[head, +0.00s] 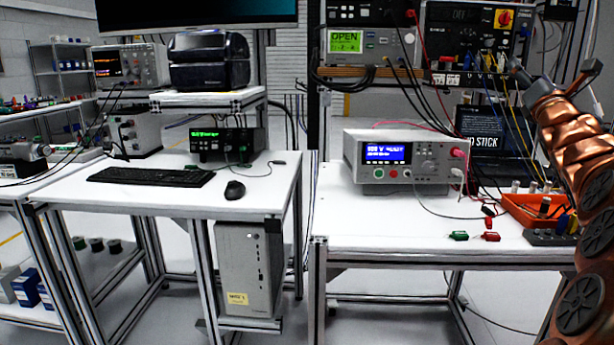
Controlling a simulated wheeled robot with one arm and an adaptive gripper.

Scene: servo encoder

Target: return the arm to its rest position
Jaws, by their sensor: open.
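My copper-coloured arm (575,150) rises along the right edge of the head view, in front of the right bench. My gripper (552,76) is at its upper end, raised well above the bench top. Its two dark fingers are spread apart, and I see nothing held between them. The gripper is small in the picture and lies in front of the cables and rack at the back. The lower part of the arm runs out of the frame at the bottom right.
The right bench (380,228) bears a white bench instrument (404,158), an orange tray (528,208) and small red and green connectors (475,236). Cables hang from the rack instruments (470,38) near the gripper. The left desk (170,195) holds a keyboard (150,177) and mouse (234,190).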

